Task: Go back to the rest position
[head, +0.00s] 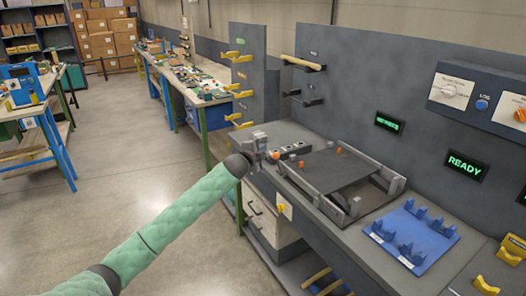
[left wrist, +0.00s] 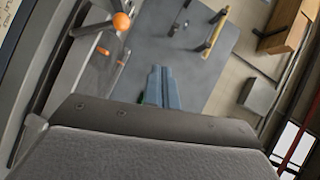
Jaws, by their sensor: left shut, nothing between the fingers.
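My left arm reaches in from the lower left of the head view. My left gripper (head: 258,146) is at the far left end of the grey workbench (head: 285,132), just left of the machine bed (head: 335,170). In the left wrist view its fingers (left wrist: 160,88) are together with nothing between them. My right gripper is in neither view.
A blue rack (head: 412,236) lies at the bench's right. Other benches (head: 195,90) and shelves stand behind. The floor (head: 100,180) at left is clear.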

